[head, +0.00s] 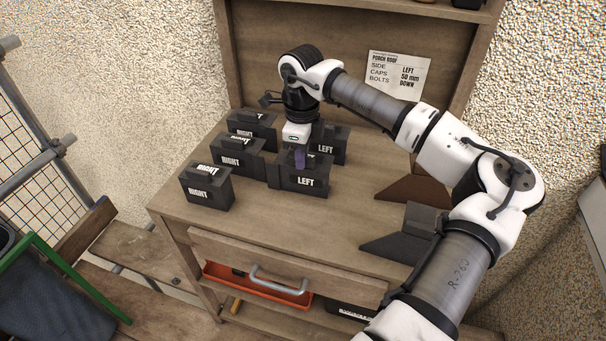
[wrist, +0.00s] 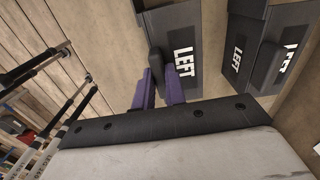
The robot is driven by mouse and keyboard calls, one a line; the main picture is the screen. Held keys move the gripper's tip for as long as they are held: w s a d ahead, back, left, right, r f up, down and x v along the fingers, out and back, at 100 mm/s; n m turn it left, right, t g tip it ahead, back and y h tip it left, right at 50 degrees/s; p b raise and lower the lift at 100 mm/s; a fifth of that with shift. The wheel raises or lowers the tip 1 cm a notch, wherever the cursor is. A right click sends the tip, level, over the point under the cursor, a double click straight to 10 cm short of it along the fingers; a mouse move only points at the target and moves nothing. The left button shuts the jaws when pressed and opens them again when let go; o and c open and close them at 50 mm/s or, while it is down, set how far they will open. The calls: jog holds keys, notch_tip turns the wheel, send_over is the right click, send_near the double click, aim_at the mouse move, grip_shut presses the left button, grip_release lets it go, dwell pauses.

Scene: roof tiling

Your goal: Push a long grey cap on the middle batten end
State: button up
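Several dark grey caps labelled LEFT or RIGHT stand on the wooden bench. My gripper (head: 300,160) is at the front LEFT cap (head: 310,185), with purple fingers pointing down at its top. In the wrist view the purple fingers (wrist: 158,88) are apart, on either side of a raised dark grip on that LEFT cap (wrist: 178,45). I cannot tell whether they press on it. Another LEFT cap (head: 329,146) stands just behind. RIGHT caps (head: 206,187) stand in a group at the left. No batten end can be made out in either view.
A dark grey wedge-shaped piece (head: 405,236) and a brown one (head: 413,188) lie at the bench's right. A drawer front (head: 285,268) is below, with an orange tray (head: 257,287) under it. A printed note (head: 398,75) hangs on the back board. The bench's front middle is clear.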

grip_shut()
jog(key=shift+r, duration=0.15)
jog(key=shift+r+p, duration=1.3)
jog(key=shift+r, duration=1.1)
jog(key=shift+f, duration=0.1)
